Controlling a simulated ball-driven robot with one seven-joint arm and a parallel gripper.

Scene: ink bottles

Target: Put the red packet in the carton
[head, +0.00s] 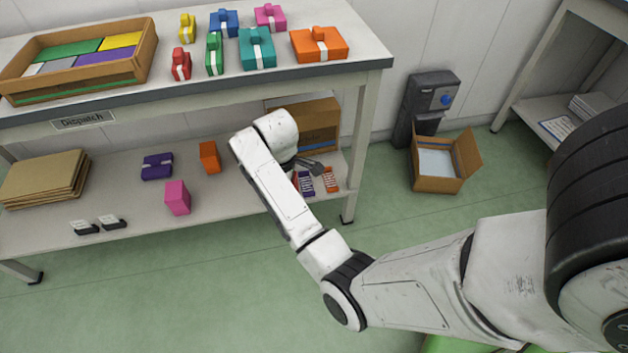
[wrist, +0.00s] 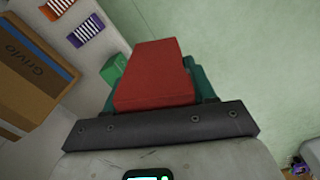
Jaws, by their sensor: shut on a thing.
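My gripper (head: 312,166) is at the right end of the lower shelf, beside the striped packets. In the wrist view a plain red block, seemingly the red packet (wrist: 155,75), sits between the jaws, just past the dark palm bar. Green and teal pieces show on either side of it; I cannot tell if they are fingers. In the head view the held packet is not clearly seen. An open brown carton (head: 436,183) with a pale inside stands on the floor to the right, flaps out. A brown box (head: 318,128) stands at the shelf's back; it shows as "Grivlo" in the wrist view (wrist: 30,75).
A purple striped packet (head: 306,184) and an orange striped packet (head: 331,180) lie on the shelf (head: 235,205). Purple, orange and pink blocks stand further left. The bench top (head: 375,62) overhangs the shelf. A table leg (head: 349,195) stands between shelf and carton. Floor in front is clear.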

